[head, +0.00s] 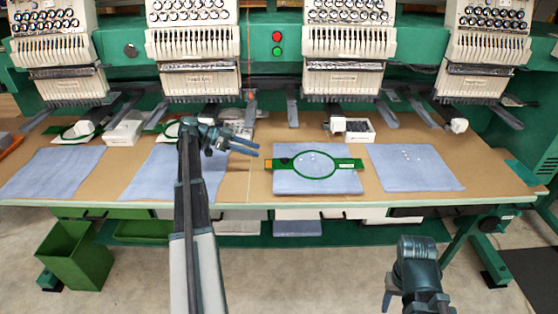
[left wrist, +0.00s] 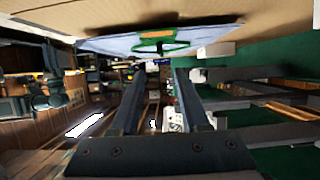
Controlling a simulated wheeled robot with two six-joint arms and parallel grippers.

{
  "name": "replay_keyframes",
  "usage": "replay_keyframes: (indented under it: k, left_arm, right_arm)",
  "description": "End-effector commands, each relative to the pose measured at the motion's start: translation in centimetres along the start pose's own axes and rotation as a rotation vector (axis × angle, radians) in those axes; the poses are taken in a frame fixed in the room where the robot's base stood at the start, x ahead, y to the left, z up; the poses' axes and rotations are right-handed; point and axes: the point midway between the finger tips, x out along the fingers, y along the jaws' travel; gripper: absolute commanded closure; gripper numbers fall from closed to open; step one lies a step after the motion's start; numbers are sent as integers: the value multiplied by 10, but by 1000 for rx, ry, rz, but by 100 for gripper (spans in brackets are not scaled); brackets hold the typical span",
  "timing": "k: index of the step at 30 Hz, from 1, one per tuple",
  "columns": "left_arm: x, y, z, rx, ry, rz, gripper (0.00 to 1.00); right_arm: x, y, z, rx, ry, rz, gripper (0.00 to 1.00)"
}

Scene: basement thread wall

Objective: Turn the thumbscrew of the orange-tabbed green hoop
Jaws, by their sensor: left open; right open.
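The green hoop (head: 315,179) lies on a blue cloth (head: 285,187) on the table, with flat green arms left and right. An orange tab (head: 268,163) is at its left end, with a small dark part beside it. I cannot make out the thumbscrew clearly. My left gripper (head: 257,149) is open and empty, left of and apart from the hoop, its fingers pointing right. In the left wrist view, a green hoop (left wrist: 180,46) on blue cloth shows beyond the open fingers (left wrist: 164,98). My right gripper (head: 412,303) is open and empty, low in front of the table.
Embroidery machine heads (head: 343,45) line the back. Other blue cloths (head: 415,168) lie on both sides. A white box (head: 358,130) stands behind the hoop. Another green hoop (head: 78,133) lies at far left. A green bin (head: 75,255) stands on the floor at left.

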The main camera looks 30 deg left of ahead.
Motion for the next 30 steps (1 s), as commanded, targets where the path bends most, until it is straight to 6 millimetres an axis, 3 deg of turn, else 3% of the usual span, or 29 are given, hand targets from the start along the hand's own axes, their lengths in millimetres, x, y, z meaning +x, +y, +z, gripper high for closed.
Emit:
replay_keyframes:
  k: [1,6,15,30]
  left_arm:
    - [14,2,4,2,0,2,55]
    - [49,2,4,0,0,2,55]
    - [91,1,2,0,0,1,55]
    - [102,0,0,-1,-1,-1,57]
  right_arm:
    - [9,-1,0,0,0,0,50]
    - [22,-2,-1,0,0,0,50]
    - [36,-4,-2,0,0,0,50]
    - [39,-4,-2,0,0,0,50]
